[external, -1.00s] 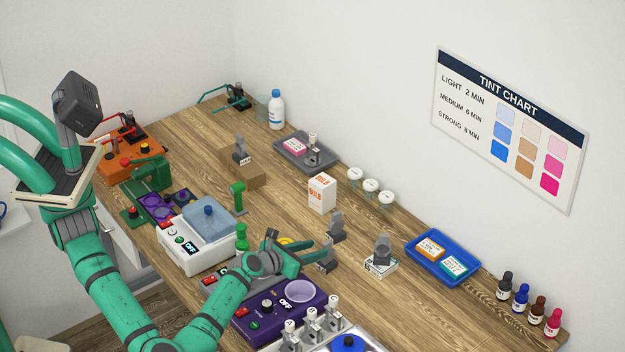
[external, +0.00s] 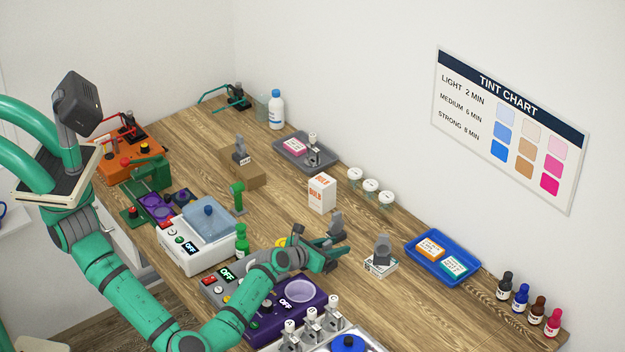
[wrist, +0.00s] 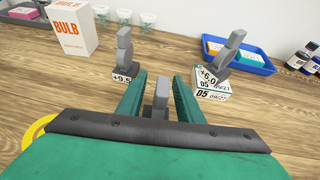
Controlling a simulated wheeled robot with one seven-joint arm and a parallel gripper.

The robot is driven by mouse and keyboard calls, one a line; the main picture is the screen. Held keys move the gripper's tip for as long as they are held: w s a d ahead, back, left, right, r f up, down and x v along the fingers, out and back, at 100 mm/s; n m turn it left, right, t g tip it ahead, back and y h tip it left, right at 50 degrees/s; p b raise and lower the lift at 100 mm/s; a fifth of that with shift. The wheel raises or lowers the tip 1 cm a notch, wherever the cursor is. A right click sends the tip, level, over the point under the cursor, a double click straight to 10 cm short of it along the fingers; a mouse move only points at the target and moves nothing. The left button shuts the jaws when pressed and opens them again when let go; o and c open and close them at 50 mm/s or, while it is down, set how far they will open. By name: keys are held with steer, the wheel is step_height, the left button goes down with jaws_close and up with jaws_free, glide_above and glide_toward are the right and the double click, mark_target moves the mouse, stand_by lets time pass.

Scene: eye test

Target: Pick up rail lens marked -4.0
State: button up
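My gripper (wrist: 159,82) is open, with green fingers pointing forward, low over the bench. A grey upright rail lens (wrist: 160,96) stands between the fingers, with a visible gap on each side; its label is hidden. In the external view my gripper (external: 336,251) mostly covers it. Beyond the left fingertip stands a grey rail lens marked +9.5 (wrist: 124,52). Beyond the right fingertip a tilted-looking rail lens marked +6.0 (wrist: 231,50) stands on a small white box (wrist: 212,93). No label reading -4.0 is legible.
A BULB box (wrist: 68,32) stands at the back left, and a blue tray (wrist: 268,67) at the back right. A purple device (external: 262,325) lies beside my forearm. Another rail lens (external: 241,152) stands on a cardboard block (external: 245,176). Bare wood lies beyond my fingers.

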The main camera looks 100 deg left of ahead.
steer(key=shift+w+a+f, duration=0.15)
steer(key=shift+w+a, duration=0.05)
steer(key=shift+c, duration=0.6)
jaws_close()
